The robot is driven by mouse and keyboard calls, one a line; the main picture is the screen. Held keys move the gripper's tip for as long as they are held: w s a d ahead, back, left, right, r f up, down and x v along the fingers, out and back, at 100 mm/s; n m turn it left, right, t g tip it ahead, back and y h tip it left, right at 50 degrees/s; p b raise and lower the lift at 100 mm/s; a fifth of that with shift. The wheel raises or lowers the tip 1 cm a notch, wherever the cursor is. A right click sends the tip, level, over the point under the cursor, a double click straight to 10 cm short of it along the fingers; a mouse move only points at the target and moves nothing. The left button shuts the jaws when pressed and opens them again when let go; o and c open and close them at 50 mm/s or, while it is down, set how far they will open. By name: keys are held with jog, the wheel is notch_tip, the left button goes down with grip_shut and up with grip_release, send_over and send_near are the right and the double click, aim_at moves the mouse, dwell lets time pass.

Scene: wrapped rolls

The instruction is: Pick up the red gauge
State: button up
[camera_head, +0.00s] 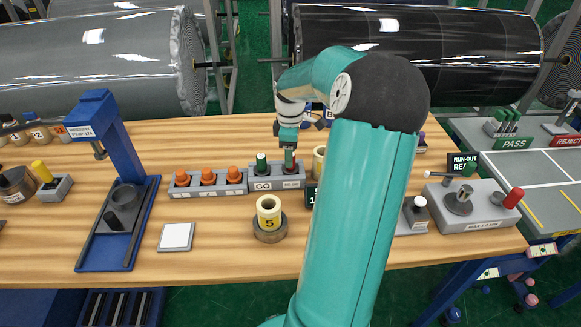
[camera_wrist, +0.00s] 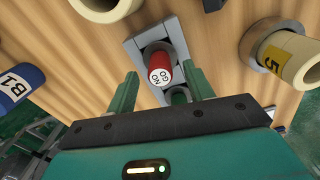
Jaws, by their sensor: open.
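The red gauge (camera_wrist: 159,68), marked NO GO on its end, stands in a grey holder (camera_wrist: 137,46) in the wrist view. The open fingers of my gripper (camera_wrist: 160,74) appear on either side of it, with gaps showing. I cannot tell how far down they reach. In the head view my gripper (camera_head: 290,148) is over the holder's right socket, and the red gauge (camera_head: 289,166) shows below it, partly hidden. A green gauge (camera_head: 262,163) stands in the left socket by the GO label.
A grey rack with several orange-topped pieces (camera_head: 208,181) adjoins the holder on the left. A cream roll marked 5 (camera_head: 268,212) stands in a round base in front. A blue press (camera_head: 118,150) is farther left. My arm hides part of the wooden bench (camera_head: 225,262).

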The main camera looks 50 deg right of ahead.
notch_tip(320, 180, down, 2)
jog(key=shift+f, duration=0.2)
grip_shut()
jog(key=shift+r, duration=0.3)
